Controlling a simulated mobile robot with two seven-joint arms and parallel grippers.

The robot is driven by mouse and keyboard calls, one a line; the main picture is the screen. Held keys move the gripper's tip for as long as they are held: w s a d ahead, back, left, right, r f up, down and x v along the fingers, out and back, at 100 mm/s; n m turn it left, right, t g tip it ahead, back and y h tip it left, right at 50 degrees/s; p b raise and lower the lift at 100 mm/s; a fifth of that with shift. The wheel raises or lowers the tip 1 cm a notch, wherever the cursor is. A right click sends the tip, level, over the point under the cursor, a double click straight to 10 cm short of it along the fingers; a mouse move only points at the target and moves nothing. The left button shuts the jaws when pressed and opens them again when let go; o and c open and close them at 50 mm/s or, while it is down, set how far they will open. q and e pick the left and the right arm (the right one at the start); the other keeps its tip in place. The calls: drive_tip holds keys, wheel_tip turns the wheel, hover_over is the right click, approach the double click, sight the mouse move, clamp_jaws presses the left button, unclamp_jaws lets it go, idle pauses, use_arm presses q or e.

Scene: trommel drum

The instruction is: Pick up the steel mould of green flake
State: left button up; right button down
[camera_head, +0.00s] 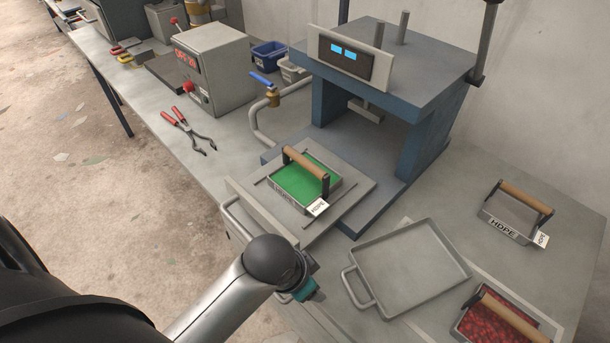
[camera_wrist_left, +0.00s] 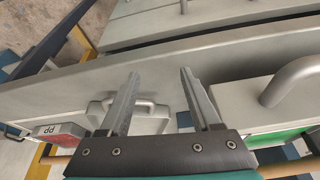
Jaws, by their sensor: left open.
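The steel mould of green flake (camera_head: 292,197) sits on the grey plate in front of the press, with a wooden bar handle across its top and an HDPE label on its side. A strip of green and part of a wooden handle show at the right of the left wrist view (camera_wrist_left: 284,138). My left gripper (camera_wrist_left: 158,74) is open, with nothing between its fingers. In the head view my left wrist is nearer than the mould, below it in the picture, and its fingers are hidden. My right gripper is not in view.
A blue press (camera_head: 425,75) stands behind the mould. An empty metal tray (camera_head: 410,268), a mould of red flake (camera_head: 500,318) and another HDPE mould (camera_head: 512,216) are to the right. Red-handled tongs (camera_head: 188,128) and a grey control box (camera_head: 222,72) lie to the left. A drawer handle (camera_head: 240,228) juts from the front.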

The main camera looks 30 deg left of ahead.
use_arm(q)
drive_tip(key=w+d+r+m, duration=0.1)
drive_tip(key=w, duration=0.1)
drive_tip(key=w+r+m, duration=0.1)
drive_tip(key=w+m, duration=0.1)
drive_tip(key=w+d+r+m+h, duration=0.1)
drive_tip(key=w+m, duration=0.1)
drive_tip(key=w, duration=0.1)
drive_tip(key=shift+w+d+r, duration=0.1)
drive_tip(key=shift+d+r, duration=0.15)
drive_tip(key=shift+d, duration=0.1)
drive_tip(key=w+r+m, duration=0.3)
drive_tip(key=w+m, duration=0.1)
drive_tip(key=m+g+y, duration=0.2)
drive_tip(key=m+y, duration=0.1)
drive_tip(key=m, duration=0.3)
approach(306, 159)
drive_tip(key=f, duration=0.3)
drive_tip(key=w+f+b, duration=0.1)
drive_tip(key=f, duration=0.4)
drive_tip(key=shift+w+a+f, duration=0.2)
drive_tip(key=shift+a+f, duration=0.05)
drive_tip(key=shift+f, duration=0.05)
drive_tip(key=shift+w+a+f+b, duration=0.15)
drive_tip(key=shift+f+b, duration=0.7)
drive_tip(key=shift+f, duration=1.85)
clamp_jaws()
